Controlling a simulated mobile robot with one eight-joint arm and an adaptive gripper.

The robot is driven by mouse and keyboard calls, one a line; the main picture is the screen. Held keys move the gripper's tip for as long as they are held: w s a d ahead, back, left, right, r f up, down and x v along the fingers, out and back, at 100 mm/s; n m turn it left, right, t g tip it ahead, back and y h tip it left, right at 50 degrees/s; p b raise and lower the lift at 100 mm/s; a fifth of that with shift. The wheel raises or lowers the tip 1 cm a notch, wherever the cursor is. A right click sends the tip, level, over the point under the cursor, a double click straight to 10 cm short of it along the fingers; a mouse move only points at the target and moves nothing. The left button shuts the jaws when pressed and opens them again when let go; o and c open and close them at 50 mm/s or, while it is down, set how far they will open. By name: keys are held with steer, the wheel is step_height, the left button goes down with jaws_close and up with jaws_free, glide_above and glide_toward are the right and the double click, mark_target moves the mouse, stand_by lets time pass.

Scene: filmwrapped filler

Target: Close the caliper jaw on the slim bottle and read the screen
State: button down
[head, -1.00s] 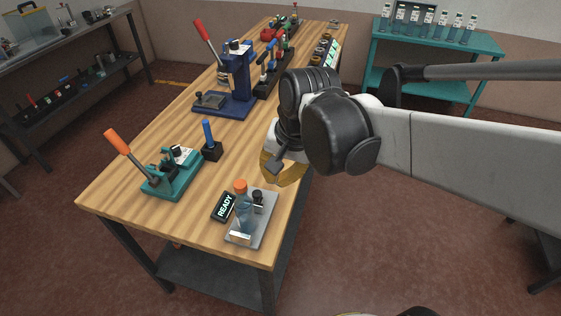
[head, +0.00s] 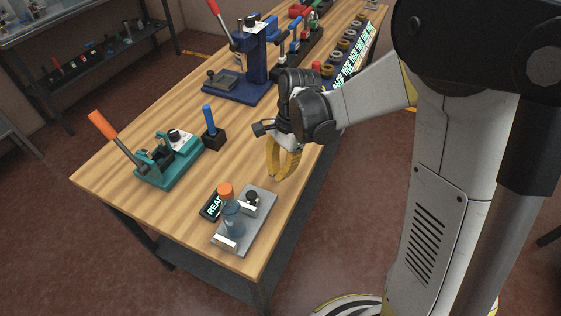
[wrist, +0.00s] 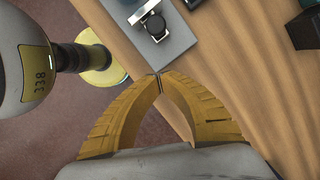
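The slim bottle (head: 233,218), clear blue with an orange cap, stands upright on the grey plate of the caliper (head: 262,212) near the table's front corner. A black knob (head: 252,196) and a small pale block sit behind it on the plate, and a white label is at the front. The screen (head: 211,206) lies left of the plate, partly hidden by the bottle; its visible letters are "REA". My gripper (head: 276,178) is beyond the plate, apart from it. In the wrist view its yellow fingertips (wrist: 158,76) meet with nothing between them, near the plate's edge (wrist: 178,47).
A teal lever press (head: 168,160) and a black block with a blue handle (head: 211,138) stand to the left. A blue press (head: 250,75) and a row of small items are farther back. Bare wood (head: 165,205) lies left of the screen.

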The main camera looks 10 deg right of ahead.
mark_target(255, 208)
steer(key=shift+x, duration=1.2)
steer(key=shift+s+a+f+b, duration=0.1)
steer(key=shift+s+a+b, duration=0.25)
steer(key=shift+a, duration=0.55)
steer(key=shift+s+a+b, duration=0.2)
steer(key=shift+s+a, duration=0.25)
steer(key=shift+a, duration=0.4)
steer(key=s+a, duration=0.1)
steer(key=s, duration=0.1)
steer(key=s+a, duration=0.2)
steer(key=shift+w, duration=0.15)
steer(key=shift+d, duration=0.1)
steer(key=d, duration=0.1)
steer(key=w+d+r, duration=0.1)
steer(key=w+d, duration=0.1)
steer(key=d, duration=0.1)
steer(key=shift+r, duration=0.35)
steer(key=p+v, duration=0.3)
steer(key=v, duration=0.5)
steer(key=shift+r, duration=0.4)
